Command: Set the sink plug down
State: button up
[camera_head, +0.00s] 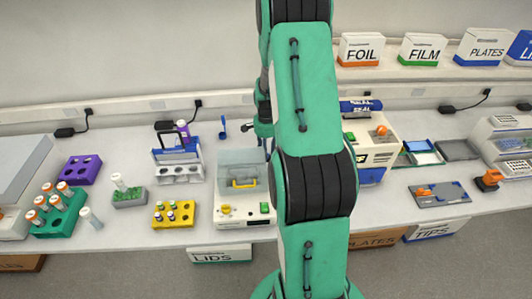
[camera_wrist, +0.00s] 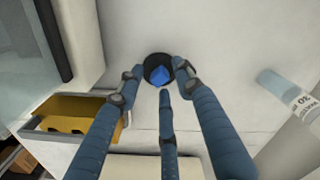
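The sink plug, a small round black piece with a blue middle (camera_wrist: 158,72), shows in the upper middle of the wrist view. My gripper (camera_wrist: 157,76) has its blue-grey fingers closed in on the plug, with fingertips against its left and right sides and a third finger below it. A pale flat surface (camera_wrist: 215,45) lies behind the plug; I cannot tell whether the plug touches it. In the head view my green arm fills the middle and hides the plug and most of the gripper.
In the wrist view, an open yellow drawer (camera_wrist: 85,112) is at left and a labelled bottle (camera_wrist: 285,92) at right. In the head view, the bench holds a purple rack (camera_head: 81,169), a yellow rack (camera_head: 173,215), and a white device (camera_head: 243,205) beside my arm.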

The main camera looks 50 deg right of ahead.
notch_tip(320, 180, up, 12)
jog(key=p, duration=0.1)
jog(key=shift+f, duration=0.2)
dwell(0.8)
jog(key=s+a+r+n+t+h, duration=0.1)
jog(key=a+r+n, duration=0.3)
jog(key=a+r, duration=0.75)
jog(key=a+r+n+t, duration=0.1)
jog(key=a+r+n, duration=0.3)
jog(key=a+r, duration=0.75)
jog(key=s+a+r+n+t, duration=0.1)
jog(key=s+a+r+n, duration=0.1)
jog(key=s+a+n, duration=0.3)
jog(key=s+a+r+n+t+y, duration=0.1)
jog(key=s+a+n, duration=0.3)
jog(key=s+a, duration=0.8)
jog(key=a+r+t, duration=0.1)
jog(key=a, duration=0.4)
jog(key=shift+s+r+n+t, duration=0.15)
jog(key=shift+s+n+t, duration=0.15)
jog(key=shift+s+n, duration=0.1)
